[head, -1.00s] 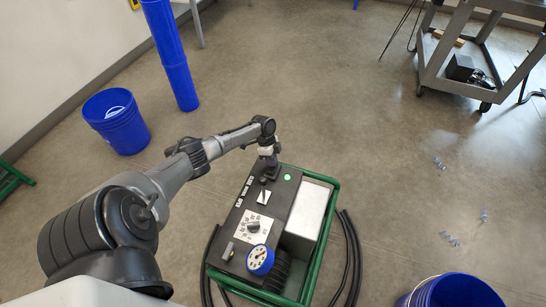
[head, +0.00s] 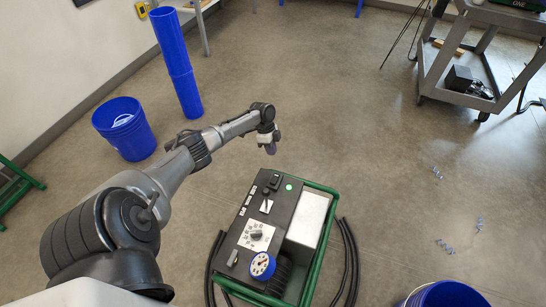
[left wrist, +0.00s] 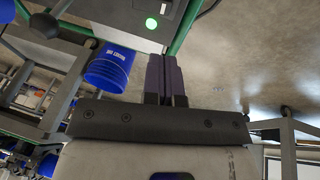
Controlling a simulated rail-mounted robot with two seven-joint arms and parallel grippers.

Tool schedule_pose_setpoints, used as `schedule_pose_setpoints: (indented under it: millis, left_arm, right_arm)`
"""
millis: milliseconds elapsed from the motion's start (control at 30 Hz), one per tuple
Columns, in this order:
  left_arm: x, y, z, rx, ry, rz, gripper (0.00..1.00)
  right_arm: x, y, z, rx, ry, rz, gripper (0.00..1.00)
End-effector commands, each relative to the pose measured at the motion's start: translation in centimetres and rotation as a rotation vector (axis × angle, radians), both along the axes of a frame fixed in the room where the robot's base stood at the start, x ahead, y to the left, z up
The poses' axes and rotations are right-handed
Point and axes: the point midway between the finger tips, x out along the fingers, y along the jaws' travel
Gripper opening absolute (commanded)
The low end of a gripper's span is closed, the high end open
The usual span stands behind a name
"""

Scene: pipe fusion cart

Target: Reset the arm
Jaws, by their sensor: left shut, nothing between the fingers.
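My left gripper (head: 271,149) hangs in the air just beyond the far end of the pipe fusion cart (head: 316,187) in the head view. It is apart from the cart's panel. In the left wrist view its two purple fingers (left wrist: 164,76) are together with nothing between them. The cart has a dark control panel with a white dial (head: 256,235), a blue-rimmed gauge (head: 262,266) and a lit green light (head: 289,187). The green light also shows in the left wrist view (left wrist: 151,24). My right gripper is not in view.
A blue bucket (head: 126,133) and a tall blue cylinder (head: 176,65) stand at the left. A grey trolley (head: 447,78) is at the upper right. Another blue bucket (head: 446,295) is at the lower right.

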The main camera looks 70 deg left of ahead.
Motion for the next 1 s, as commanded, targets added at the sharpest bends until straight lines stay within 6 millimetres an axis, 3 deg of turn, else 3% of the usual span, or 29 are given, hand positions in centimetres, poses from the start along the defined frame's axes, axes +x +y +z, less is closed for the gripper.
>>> schedule_pose_setpoints:
  millis: [200, 600, 833, 1000]
  left_arm:
    - [0.0, 0.8, 1.8, -0.001, 0.001, 0.000, 0.00]
    - [0.0, 1.0, 2.1, -0.001, 0.006, 0.018, 0.00]
    - [-0.1, 1.0, 2.1, -0.008, 0.094, 0.233, 0.00]
    - [-0.5, 1.9, 2.2, 0.093, 0.194, 0.417, 0.00]
  right_arm:
    - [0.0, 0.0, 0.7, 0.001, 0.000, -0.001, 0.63]
    - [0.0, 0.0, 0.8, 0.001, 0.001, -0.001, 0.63]
    - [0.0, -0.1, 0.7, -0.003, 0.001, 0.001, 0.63]
    - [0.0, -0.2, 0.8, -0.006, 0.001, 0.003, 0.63]
